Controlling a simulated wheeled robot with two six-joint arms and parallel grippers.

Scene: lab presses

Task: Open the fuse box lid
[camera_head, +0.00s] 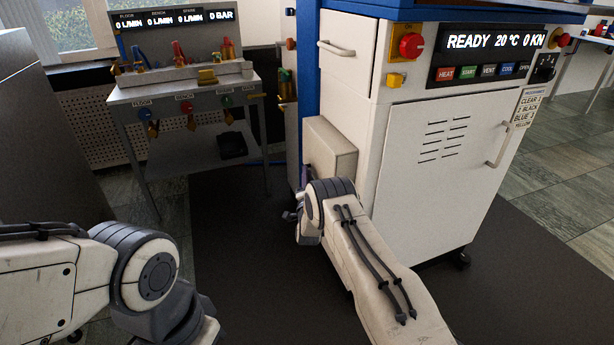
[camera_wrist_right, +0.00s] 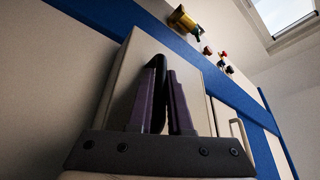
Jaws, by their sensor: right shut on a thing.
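The fuse box (camera_head: 331,146) is a beige box on the side of the white press cabinet, in the middle of the head view. Its lid looks closed. In the right wrist view the fuse box lid (camera_wrist_right: 192,78) is a pale panel right behind my fingers. My right gripper (camera_wrist_right: 163,72) has its dark purple fingers close together at the lid, around a dark, narrow piece that looks like its handle. In the head view my right wrist hides most of this contact. My left arm shows at the lower left, but its fingers are out of view.
The press cabinet (camera_head: 436,165) has a vented door, a red knob (camera_head: 411,45) and a display panel. A metal gas bench (camera_head: 190,90) with valves stands at the back left. Dark floor mat (camera_head: 240,240) lies open between the bench and the cabinet.

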